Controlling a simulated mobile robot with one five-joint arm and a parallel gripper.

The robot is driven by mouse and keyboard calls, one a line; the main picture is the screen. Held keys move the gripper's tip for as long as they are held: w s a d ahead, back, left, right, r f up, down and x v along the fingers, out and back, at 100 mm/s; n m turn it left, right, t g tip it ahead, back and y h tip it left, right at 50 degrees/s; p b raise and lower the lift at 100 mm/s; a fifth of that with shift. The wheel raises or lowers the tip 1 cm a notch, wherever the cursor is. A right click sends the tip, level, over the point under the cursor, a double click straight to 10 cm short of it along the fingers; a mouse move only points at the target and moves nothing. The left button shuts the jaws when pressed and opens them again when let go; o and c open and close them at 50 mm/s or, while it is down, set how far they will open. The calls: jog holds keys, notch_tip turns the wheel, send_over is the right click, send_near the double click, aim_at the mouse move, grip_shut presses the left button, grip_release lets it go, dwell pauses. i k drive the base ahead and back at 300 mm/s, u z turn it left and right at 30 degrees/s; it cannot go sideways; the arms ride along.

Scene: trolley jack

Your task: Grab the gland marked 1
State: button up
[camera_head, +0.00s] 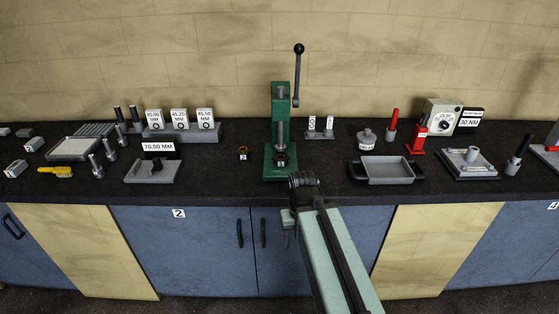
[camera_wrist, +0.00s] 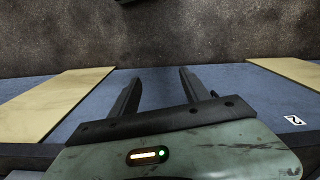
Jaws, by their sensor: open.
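I cannot make out a gland marked 1 for certain. Two small upright pieces with white tags stand on a grey stand (camera_head: 320,136) right of the green press in the head view; their marks are too small to read. A small brown ring (camera_head: 243,150) with a tag that looks like 2 lies on the counter left of the press. My gripper (camera_wrist: 160,76) is open and empty in the wrist view, with only cabinet front and counter beyond its fingers. In the head view my arm's dark end is at the counter's front edge, before the press.
The green press (camera_head: 280,160) with its tall lever stands mid-counter. Right are a grey tray (camera_head: 388,170), a red stand (camera_head: 419,138) and a dial box (camera_head: 440,117). Left are a block of 45 MM labels (camera_head: 182,134) and a 70.00 MM block (camera_head: 152,171). The counter (camera_head: 222,185) is clear near its front left of the press.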

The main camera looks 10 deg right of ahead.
aim_at(278, 163)
jog(key=u, duration=3.9)
jog(key=k, duration=1.55)
jog(key=z, duration=1.35)
jog(key=i, duration=1)
